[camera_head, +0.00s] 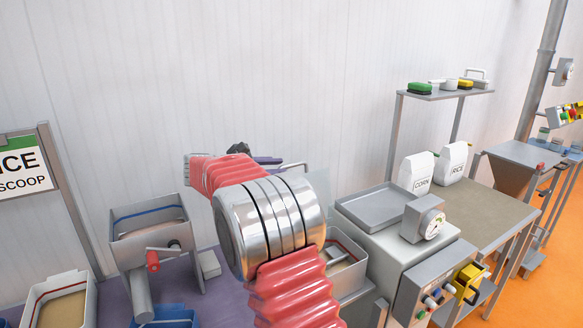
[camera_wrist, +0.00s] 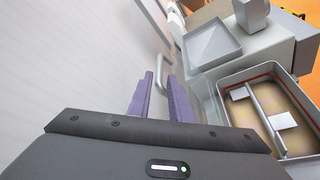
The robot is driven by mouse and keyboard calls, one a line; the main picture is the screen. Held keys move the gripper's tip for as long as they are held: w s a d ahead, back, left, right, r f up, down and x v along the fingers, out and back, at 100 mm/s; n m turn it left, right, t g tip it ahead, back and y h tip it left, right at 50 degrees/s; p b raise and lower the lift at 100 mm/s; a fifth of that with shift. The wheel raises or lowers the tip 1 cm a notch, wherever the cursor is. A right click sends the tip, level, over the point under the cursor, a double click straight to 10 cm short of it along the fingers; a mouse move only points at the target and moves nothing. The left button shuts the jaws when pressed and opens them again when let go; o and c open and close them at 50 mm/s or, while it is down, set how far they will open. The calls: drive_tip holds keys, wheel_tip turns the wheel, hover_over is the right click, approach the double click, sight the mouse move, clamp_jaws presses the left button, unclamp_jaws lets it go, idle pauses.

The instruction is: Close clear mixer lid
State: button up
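The mixer (camera_head: 345,262) stands behind and right of my arm in the head view. In the wrist view, the mixer (camera_wrist: 262,78) is at the right, its top open, with paddles and tan material inside. A grey handle (camera_head: 293,166) shows beside my gripper (camera_head: 264,160), with a faint see-through panel, apparently the raised clear lid (camera_head: 318,188), below it. In the wrist view, the handle (camera_wrist: 162,70) lies in line with the gap between the purple fingers of my gripper (camera_wrist: 161,78). The fingers are apart; contact with the handle cannot be told. My arm hides part of the mixer.
A white wall (camera_head: 330,70) rises close behind. A control cabinet (camera_head: 425,285) with a grey tray (camera_head: 375,207) on top stands right of the mixer. A hopper with a red-handled crank (camera_head: 150,225) stands left. Corn (camera_head: 416,172) and rice (camera_head: 453,162) bags sit on the bench.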

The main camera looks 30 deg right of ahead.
sight(286, 166)
drive_tip(key=x, duration=0.7)
drive_tip(key=shift+c, duration=0.6)
clamp_jaws()
drive_tip(key=shift+a, duration=0.1)
